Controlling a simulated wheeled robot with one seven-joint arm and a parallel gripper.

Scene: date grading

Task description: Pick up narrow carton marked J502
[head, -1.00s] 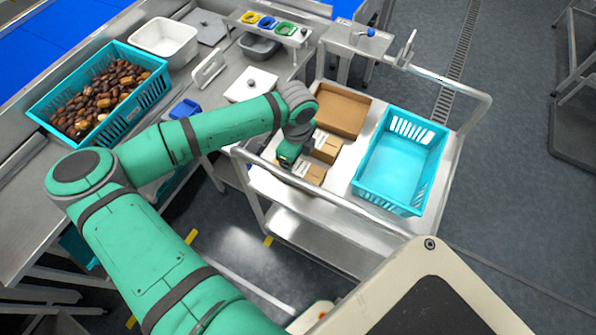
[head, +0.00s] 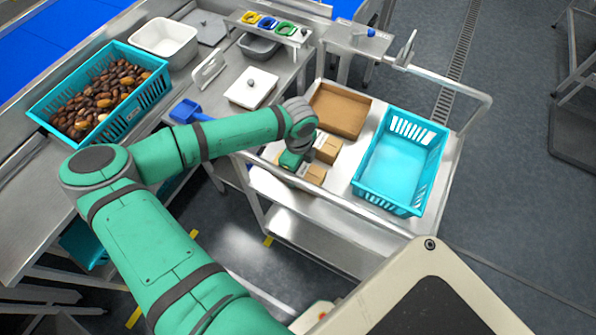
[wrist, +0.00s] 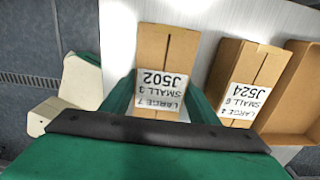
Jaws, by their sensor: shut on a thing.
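The narrow brown carton marked J502 (wrist: 166,62) stands between the green fingers of my gripper (wrist: 160,104) in the wrist view. Its white label also reads "LARGE 7, SMALL 3" and appears upside down. My gripper is shut on this carton, with one finger along each side. In the head view, my gripper (head: 292,161) is over the near left side of the steel cart, and the J502 carton (head: 315,175) is partly hidden by it. I cannot tell whether the carton is clear of the cart top.
A similar carton marked J524 (wrist: 250,75) stands close to the right, also seen in the head view (head: 327,151). Beyond it is an open brown cardboard tray (head: 340,98). An empty turquoise crate (head: 388,205) fills the cart's right side. A rail (head: 345,203) runs along the near edge.

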